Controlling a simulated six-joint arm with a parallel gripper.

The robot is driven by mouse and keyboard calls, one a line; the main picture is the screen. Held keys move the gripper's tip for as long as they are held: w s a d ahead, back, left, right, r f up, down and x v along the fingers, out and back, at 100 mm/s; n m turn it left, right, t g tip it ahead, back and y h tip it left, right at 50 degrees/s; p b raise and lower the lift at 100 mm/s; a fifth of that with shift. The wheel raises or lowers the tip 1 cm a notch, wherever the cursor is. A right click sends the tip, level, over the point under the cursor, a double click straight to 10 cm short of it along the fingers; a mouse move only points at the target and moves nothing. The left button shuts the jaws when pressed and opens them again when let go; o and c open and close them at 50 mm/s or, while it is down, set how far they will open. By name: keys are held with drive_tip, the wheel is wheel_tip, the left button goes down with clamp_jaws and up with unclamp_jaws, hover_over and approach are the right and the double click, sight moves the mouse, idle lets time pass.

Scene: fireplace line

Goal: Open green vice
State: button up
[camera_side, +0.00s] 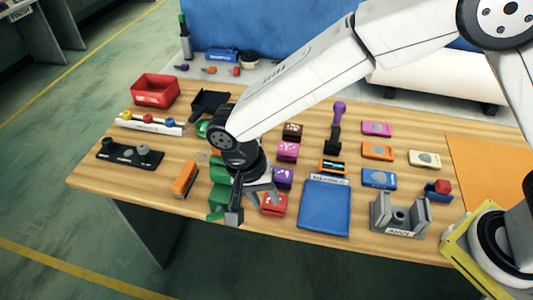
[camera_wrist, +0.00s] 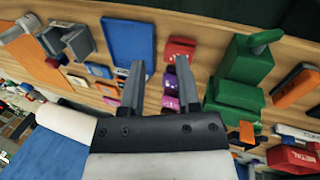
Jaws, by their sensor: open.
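The green vice (camera_wrist: 247,62) is in the right half of the wrist view, with a dark green bar or handle (camera_wrist: 266,37) at its upper end. In the side view it shows only in part (camera_side: 219,196), behind and left of my gripper (camera_side: 252,207). My arm hides some of it there. My gripper also shows in the wrist view (camera_wrist: 160,66), open and empty, its fingers pointing at the table. The vice lies to the right of both fingers there, apart from them. I cannot tell how wide the vice jaws stand.
A red block (camera_side: 274,204) sits close by my gripper, with purple and pink blocks behind it. A blue tray (camera_side: 325,230) and a grey anvil piece (camera_side: 398,236) stand to the right. An orange block (camera_side: 185,179) lies left of the vice. A red bin (camera_side: 156,103) stands farther back.

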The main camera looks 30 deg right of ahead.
drive_tip(key=w+a+f+n+t+y, duration=0.3)
drive_tip(key=w+f+n+t+y, duration=0.25)
drive_tip(key=n+t+y, duration=0.4)
drive_tip(key=s+d+r+n+t+y, duration=0.3)
drive_tip(key=s+r+n+t+y, duration=0.15)
drive_tip(key=r+n+y, duration=0.35)
drive_tip(key=f+h, duration=0.1)
drive_tip(key=f, duration=0.6)
drive_tip(key=f+m+t+h, duration=0.1)
drive_tip(key=f, duration=0.7)
drive_tip(key=shift+w+d, duration=0.1)
drive_tip(key=shift+w, duration=0.1)
